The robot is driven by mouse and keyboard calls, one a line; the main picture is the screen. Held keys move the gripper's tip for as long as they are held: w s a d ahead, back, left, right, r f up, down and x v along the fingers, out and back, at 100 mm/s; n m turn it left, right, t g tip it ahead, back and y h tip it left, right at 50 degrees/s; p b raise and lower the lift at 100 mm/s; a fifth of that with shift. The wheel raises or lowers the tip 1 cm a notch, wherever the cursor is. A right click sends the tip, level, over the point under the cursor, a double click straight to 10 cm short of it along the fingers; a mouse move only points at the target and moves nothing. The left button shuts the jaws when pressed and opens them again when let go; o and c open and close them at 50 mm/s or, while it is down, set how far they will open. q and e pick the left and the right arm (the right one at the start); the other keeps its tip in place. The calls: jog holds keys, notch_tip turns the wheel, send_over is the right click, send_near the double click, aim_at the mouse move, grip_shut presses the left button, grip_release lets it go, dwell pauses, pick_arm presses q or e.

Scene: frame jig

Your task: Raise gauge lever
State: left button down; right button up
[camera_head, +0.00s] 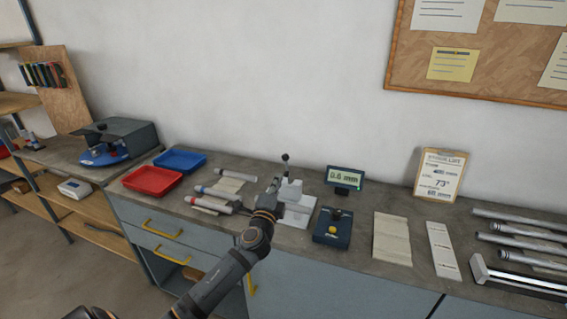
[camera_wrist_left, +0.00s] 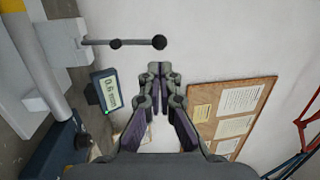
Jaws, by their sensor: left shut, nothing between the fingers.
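The gauge (camera_head: 292,192) is a pale block on a white base on the bench. Its thin lever (camera_head: 285,168) stands upright with a dark ball at the tip. In the left wrist view the picture is turned, and the lever (camera_wrist_left: 138,43) runs sideways with two dark balls. My left gripper (camera_head: 275,186) is at the gauge's left side in the head view. Its fingers (camera_wrist_left: 154,68) are shut and empty, beside the lever's ball and apart from it. The gauge display (camera_head: 345,178) reads 0.6 mm. My right gripper is not in view.
Several capped tubes (camera_head: 208,202) lie left of the gauge, near red (camera_head: 152,181) and blue (camera_head: 180,160) trays. A dark box with a yellow button (camera_head: 332,228) stands right of it. A grey cylinder (camera_wrist_left: 38,55) with a yellow end shows close by; its support is unclear.

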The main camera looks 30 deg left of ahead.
aim_at(284, 159)
pick_arm(q)
jog(key=p+x, duration=0.1)
jog(key=x, duration=0.5)
jog(key=shift+w+a+r, duration=0.1)
jog(key=shift+w, duration=0.05)
jog(key=shift+w+a+p, duration=0.2)
jog(key=shift+w+p, duration=0.1)
jog(key=shift+w, duration=0.25)
jog(key=shift+w+a+r+b, duration=0.15)
jog(key=shift+w+r, duration=0.15)
jog(key=shift+w, duration=0.15)
jog(key=shift+w+a+r+b, duration=0.1)
jog(key=shift+w+r+b, duration=0.05)
jog(key=shift+w+r, duration=0.2)
jog(key=shift+s+d+r, duration=0.1)
jog(key=shift+s+r, duration=0.05)
jog(key=shift+r, duration=0.15)
jog(key=shift+f, duration=0.1)
